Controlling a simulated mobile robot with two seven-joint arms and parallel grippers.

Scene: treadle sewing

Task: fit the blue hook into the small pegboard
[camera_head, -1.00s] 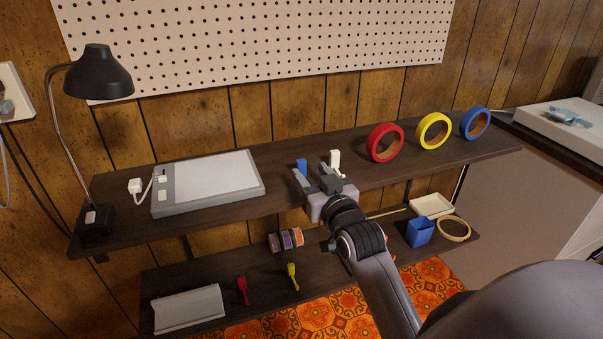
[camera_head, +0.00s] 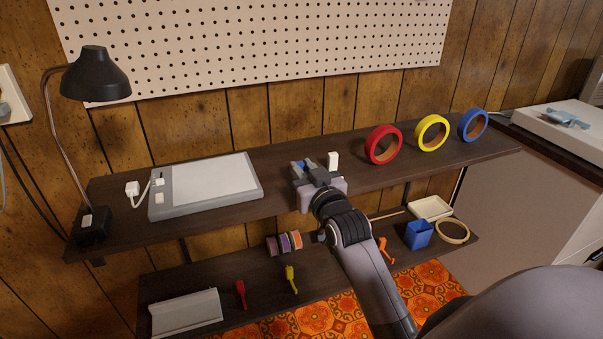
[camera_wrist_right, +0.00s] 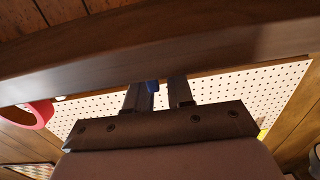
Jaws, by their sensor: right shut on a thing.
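The blue hook (camera_head: 302,166) is at the fingertips of my right gripper (camera_head: 311,170), low over the upper shelf. The right gripper is shut on it, and the fingers hide most of it. In the right wrist view a small blue part (camera_wrist_right: 152,86) shows between the fingers, against the left one. A pegboard (camera_head: 250,45) full of round holes hangs on the wall above and behind the shelf. I cannot tell if it is the small one. My left gripper is not in view.
A white block (camera_head: 333,160) stands just right of the gripper. Red (camera_head: 383,145), yellow (camera_head: 432,133) and blue (camera_head: 473,125) rings stand further right on the shelf (camera_head: 235,208). A flat grey-white panel (camera_head: 210,183) and a lamp (camera_head: 97,75) are on the left.

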